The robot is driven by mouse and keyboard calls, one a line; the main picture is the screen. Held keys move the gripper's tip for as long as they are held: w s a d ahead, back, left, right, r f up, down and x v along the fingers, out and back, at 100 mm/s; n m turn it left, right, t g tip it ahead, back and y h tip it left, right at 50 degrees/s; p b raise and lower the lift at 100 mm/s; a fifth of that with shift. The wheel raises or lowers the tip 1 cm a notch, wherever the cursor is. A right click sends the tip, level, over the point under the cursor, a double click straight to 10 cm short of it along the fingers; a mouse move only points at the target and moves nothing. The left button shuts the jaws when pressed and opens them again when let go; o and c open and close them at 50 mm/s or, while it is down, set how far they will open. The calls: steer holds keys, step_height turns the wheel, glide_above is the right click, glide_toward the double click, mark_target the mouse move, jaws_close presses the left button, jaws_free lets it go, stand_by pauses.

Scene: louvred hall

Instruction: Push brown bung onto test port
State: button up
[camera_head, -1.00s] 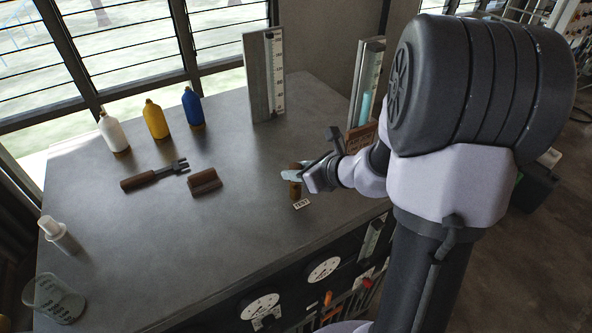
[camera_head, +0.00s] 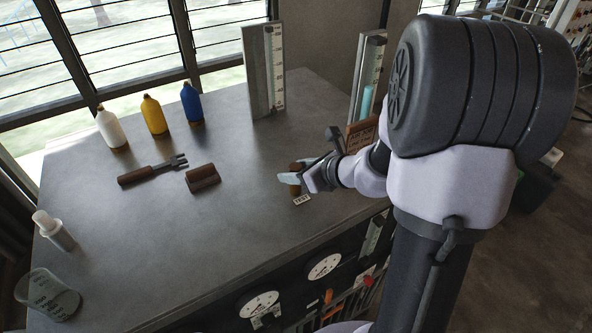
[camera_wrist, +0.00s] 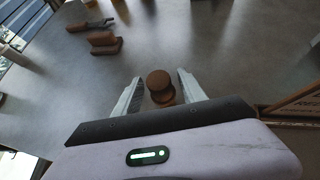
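The brown bung (camera_wrist: 159,80) has a round, wider top and stands upright between my fingers in the wrist view. In the head view its top (camera_head: 295,166) shows just above my pale finger. My gripper (camera_wrist: 158,77) is open, with one finger on each side of the bung and a gap visible on both sides. In the head view my gripper (camera_head: 291,179) is low over the counter near its front edge. The test port cannot be made out; whatever is under the bung is mostly hidden. A small white label (camera_head: 302,200) lies just in front.
A brown block (camera_head: 203,178) and a fork-ended tool (camera_head: 152,170) lie there. White, yellow and blue bottles stand behind. A brown sign (camera_head: 361,134) and upright gauge stand close behind my wrist.

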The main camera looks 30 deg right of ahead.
steer(key=s+d+r+p, duration=0.1)
steer(key=s+r+p, duration=0.2)
steer(key=r+p, duration=0.2)
steer(key=shift+r, duration=0.6)
steer(key=shift+s, duration=0.1)
